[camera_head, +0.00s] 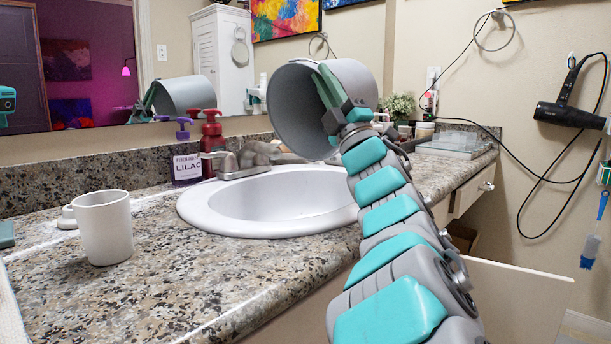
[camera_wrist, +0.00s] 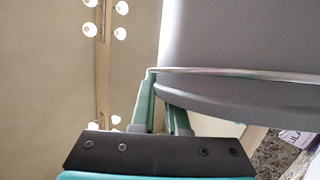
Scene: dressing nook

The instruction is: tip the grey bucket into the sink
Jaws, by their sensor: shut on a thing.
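The grey bucket (camera_head: 351,84) is held in the air above the right back part of the sink, tilted on its side with its open mouth facing left and slightly toward me. My gripper (camera_head: 325,85) is shut on the bucket at its wall. In the wrist view the bucket (camera_wrist: 240,50) fills the upper right, with the green fingers of my gripper (camera_wrist: 165,100) at its edge. The white oval sink (camera_head: 225,222) is set in the granite counter below, and its basin looks empty. No contents show in or falling from the bucket.
A faucet (camera_head: 245,160) stands behind the sink, beside a red pump bottle (camera_head: 211,135) and a purple lilac bottle (camera_head: 186,165). A white cup (camera_head: 104,228) stands on the counter left of the sink. A plant (camera_head: 397,106) and a clear tray (camera_head: 452,144) are at the right.

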